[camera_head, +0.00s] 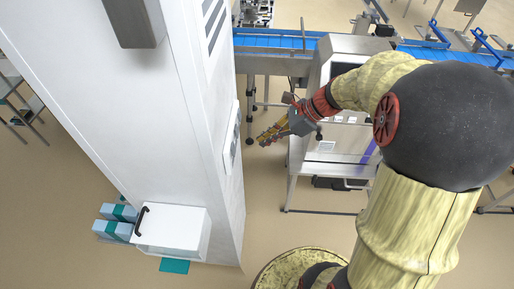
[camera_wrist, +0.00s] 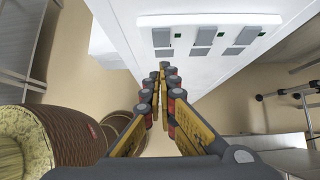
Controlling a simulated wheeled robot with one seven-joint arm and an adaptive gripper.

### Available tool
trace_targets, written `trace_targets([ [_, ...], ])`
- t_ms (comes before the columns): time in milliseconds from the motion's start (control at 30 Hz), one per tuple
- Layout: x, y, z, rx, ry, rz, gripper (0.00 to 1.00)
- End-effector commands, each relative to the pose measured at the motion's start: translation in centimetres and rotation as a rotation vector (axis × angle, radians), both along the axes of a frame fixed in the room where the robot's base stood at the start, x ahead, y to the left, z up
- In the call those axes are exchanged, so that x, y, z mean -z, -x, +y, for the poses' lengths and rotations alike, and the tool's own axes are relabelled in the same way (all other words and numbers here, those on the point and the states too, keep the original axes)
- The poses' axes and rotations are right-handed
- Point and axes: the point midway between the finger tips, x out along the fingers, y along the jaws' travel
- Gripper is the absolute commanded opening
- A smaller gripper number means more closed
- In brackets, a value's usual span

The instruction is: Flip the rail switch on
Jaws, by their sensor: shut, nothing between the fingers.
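A control panel (camera_head: 233,138) is set in the right side of a tall white cabinet. In the wrist view several grey rectangular switches or covers (camera_wrist: 205,37) show on it in two rows, under a pale strip (camera_wrist: 209,19). Which one is the rail switch, and how it is set, I cannot tell. My gripper (camera_head: 261,140) is shut and empty, with its yellow fingers pointing left toward the cabinet, to the right of the panel. In the wrist view my gripper (camera_wrist: 162,72) has its tips just below the lower row in the picture; they look apart from the panel.
The white cabinet (camera_head: 130,100) fills the left. A white box with a black handle (camera_head: 172,230) stands at its foot, near blue-and-teal packs (camera_head: 115,222). A steel machine (camera_head: 330,150) stands right, and a blue conveyor (camera_head: 275,42) runs behind. Floor between cabinet and machine is clear.

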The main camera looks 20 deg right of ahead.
Motion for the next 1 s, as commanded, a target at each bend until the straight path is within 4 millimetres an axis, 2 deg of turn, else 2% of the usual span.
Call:
trace_targets([
  [100,-1.5,0.5,-1.1,0.003,0.002,-0.002,0.00],
  [267,-2.7,1.0,-1.8,0.003,0.001,-0.001,0.00],
  [700,-2.9,1.1,-2.1,0.003,0.000,-0.001,0.00],
  [767,-2.6,1.2,-2.4,0.012,-0.001,0.003,0.00],
  [867,-0.7,1.5,-3.7,0.041,-0.022,0.028,0.00],
  [1000,3.3,2.1,-5.8,0.103,-0.084,0.086,0.00],
])
